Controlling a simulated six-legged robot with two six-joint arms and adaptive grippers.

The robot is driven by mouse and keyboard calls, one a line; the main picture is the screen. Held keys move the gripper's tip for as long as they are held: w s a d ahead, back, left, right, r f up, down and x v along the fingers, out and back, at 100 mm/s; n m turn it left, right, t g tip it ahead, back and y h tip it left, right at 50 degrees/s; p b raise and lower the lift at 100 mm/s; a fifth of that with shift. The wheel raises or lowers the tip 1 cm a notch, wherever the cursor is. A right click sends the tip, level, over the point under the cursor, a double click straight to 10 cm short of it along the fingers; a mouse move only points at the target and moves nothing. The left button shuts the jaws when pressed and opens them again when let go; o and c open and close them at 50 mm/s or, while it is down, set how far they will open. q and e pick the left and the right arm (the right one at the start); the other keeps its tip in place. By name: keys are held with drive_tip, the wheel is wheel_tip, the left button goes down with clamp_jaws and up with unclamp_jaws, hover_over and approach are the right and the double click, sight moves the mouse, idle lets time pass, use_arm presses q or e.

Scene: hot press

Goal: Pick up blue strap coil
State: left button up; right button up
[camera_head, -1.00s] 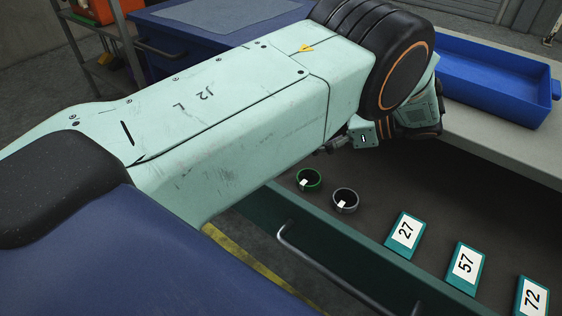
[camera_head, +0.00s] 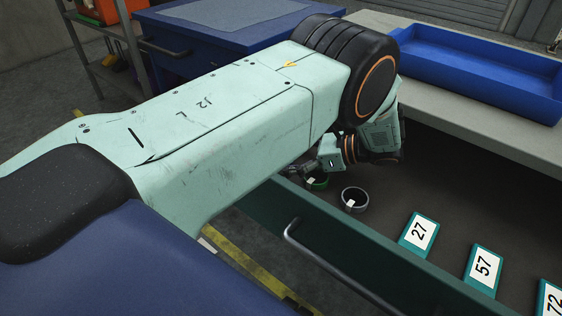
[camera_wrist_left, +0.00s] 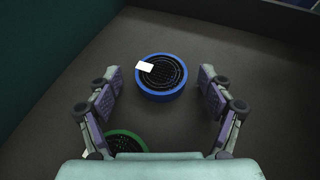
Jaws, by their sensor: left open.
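The blue strap coil (camera_wrist_left: 161,77) is a round coil with a blue rim, a dark centre and a white tag. It lies on the dark drawer floor in the left wrist view, ahead of and between the fingertips of my left gripper (camera_wrist_left: 161,84). The gripper is open and the coil is not held. In the head view my arm hides the blue coil. My left gripper (camera_head: 308,170) shows there only in part, close to the green coil. My right gripper is not in view.
A green coil (camera_head: 317,183) and a grey coil (camera_head: 354,200) lie in the same drawer (camera_head: 390,195). The green coil (camera_wrist_left: 125,141) is partly under my gripper in the wrist view. Numbered cards (camera_head: 419,235) lie to the right. A blue tray (camera_head: 480,75) stands on the bench behind.

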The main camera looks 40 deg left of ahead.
use_arm(q)
drive_tip(key=shift+s+a, duration=0.15)
drive_tip(key=shift+a, duration=0.1)
drive_tip(key=shift+c, duration=0.2)
drive_tip(key=c, duration=1.2)
